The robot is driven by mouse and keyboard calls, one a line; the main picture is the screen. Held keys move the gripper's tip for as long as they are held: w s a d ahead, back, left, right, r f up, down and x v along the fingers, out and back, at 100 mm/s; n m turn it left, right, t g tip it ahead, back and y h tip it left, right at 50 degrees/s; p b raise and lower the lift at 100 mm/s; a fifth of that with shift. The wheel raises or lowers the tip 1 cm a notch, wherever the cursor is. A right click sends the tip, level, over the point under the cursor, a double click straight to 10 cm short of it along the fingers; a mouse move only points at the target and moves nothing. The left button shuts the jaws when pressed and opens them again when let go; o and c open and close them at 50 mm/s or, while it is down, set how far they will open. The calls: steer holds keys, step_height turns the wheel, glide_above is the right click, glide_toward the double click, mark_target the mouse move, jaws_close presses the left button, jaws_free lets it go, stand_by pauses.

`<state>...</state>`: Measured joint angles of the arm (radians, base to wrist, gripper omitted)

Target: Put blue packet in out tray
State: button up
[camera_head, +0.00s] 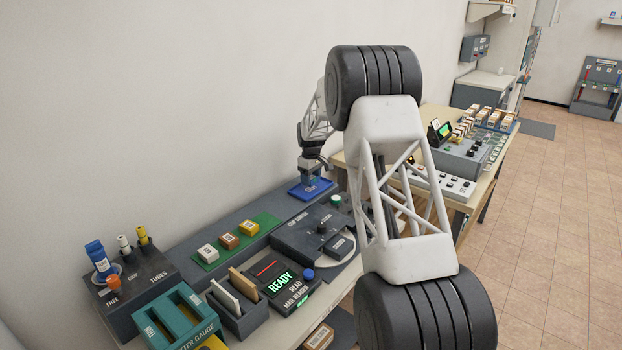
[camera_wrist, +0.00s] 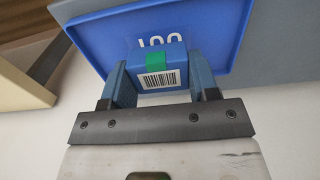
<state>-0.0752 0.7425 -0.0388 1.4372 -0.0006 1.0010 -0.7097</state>
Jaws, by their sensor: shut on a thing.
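The blue packet (camera_wrist: 160,72) has a white barcode label and a green patch on it. It sits between the two fingers of my gripper (camera_wrist: 160,85), which is shut on it. The blue tray (camera_wrist: 215,25) lies behind and around the packet in the wrist view, with part of white lettering showing on its floor. In the head view my gripper (camera_head: 312,178) is low over the blue tray (camera_head: 297,191) at the far end of the bench. I cannot tell whether the packet touches the tray floor.
A green mat (camera_head: 238,243) with several small boxes lies nearer on the bench. A tube rack (camera_head: 125,280) and a mail reader (camera_head: 283,285) showing READY stand at the near end. The wall is close behind.

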steer(key=shift+f, duration=1.2)
stand_by(0.8)
steer(key=o, duration=1.3)
steer(key=shift+r, duration=0.15)
steer(key=shift+r, duration=2.85)
